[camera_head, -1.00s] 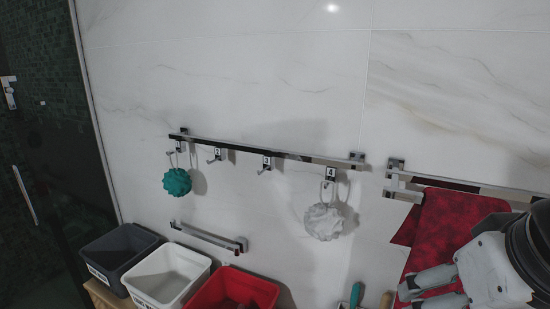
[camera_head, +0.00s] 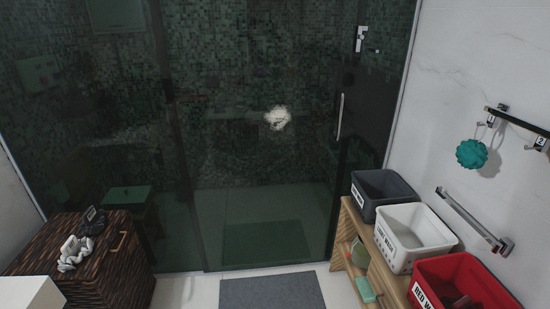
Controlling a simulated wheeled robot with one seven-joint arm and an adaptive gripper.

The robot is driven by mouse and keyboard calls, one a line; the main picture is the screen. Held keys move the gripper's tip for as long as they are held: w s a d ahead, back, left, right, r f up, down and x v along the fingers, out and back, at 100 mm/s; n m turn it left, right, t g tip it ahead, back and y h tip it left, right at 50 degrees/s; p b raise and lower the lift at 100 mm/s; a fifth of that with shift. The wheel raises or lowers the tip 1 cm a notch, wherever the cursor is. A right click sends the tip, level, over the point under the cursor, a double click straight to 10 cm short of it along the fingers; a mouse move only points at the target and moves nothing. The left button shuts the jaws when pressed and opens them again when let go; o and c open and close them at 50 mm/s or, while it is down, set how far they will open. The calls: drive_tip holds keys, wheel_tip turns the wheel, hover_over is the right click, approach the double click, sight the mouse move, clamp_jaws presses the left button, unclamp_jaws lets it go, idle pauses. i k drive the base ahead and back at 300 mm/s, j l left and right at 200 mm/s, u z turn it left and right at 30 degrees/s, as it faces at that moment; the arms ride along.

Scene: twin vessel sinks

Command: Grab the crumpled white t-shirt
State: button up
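A crumpled white cloth (camera_head: 74,252), which looks like the t-shirt, lies on top of the dark brown wicker hamper (camera_head: 118,268) at the lower left. A crumpled black or dark grey item (camera_head: 93,221) lies just behind it on the same lid. Each has a small tag-like piece standing on it, too small to read. My gripper is not in view now, so its distance from the cloth cannot be told.
A wooden shelf (camera_head: 352,238) holds grey (camera_head: 366,210), white (camera_head: 398,250) and red (camera_head: 428,288) bins at right. A grey mat (camera_head: 271,291) lies before the dark glass shower wall (camera_head: 185,130). A white surface corner (camera_head: 28,292) shows at lower left. A teal puff (camera_head: 471,154) hangs at right.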

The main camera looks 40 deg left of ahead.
sight(73, 250)
drive_tip(key=i+u, duration=0.15)
drive_tip(key=u, duration=2.75)
drive_tip(key=i+l+u, duration=0.2)
drive_tip(key=i+l, duration=0.45)
drive_tip(key=i, duration=0.35)
drive_tip(key=i+l+u, duration=0.25)
drive_tip(key=i+l, duration=0.6)
drive_tip(key=i, duration=0.05)
